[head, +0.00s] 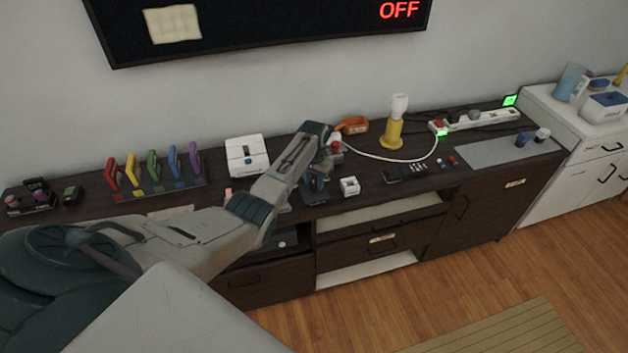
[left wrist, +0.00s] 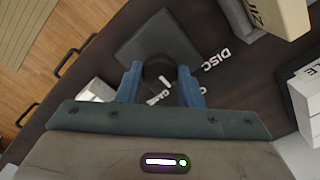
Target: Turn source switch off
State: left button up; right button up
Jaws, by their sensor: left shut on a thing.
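The source switch is a dark round knob (left wrist: 159,72) on a dark square plate (left wrist: 145,40) in the left wrist view. A short white mark shows near the knob. My left gripper (left wrist: 159,88) has its blue fingers on either side of the knob and is shut on it. In the head view my left gripper (head: 316,186) is at the cabinet's front edge, and the knob cannot be made out. The wall screen (head: 290,28) shows red "OFF". My right gripper is not in view.
A small white box (head: 349,186) stands close right of the gripper. A white console (head: 246,155) is behind left. Coloured handles stand in a rack (head: 160,190) farther left. A remote (head: 405,173), a yellow-based lamp (head: 394,134) and a power strip (head: 483,122) are to the right.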

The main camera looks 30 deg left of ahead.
aim_at(314, 183)
pick_arm(q)
jog(key=shift+w, duration=0.1)
jog(key=o, duration=1)
jog(key=shift+c, duration=0.2)
notch_tip(314, 183, up, 11)
jog(key=b, duration=0.2)
jog(key=shift+f, duration=0.1)
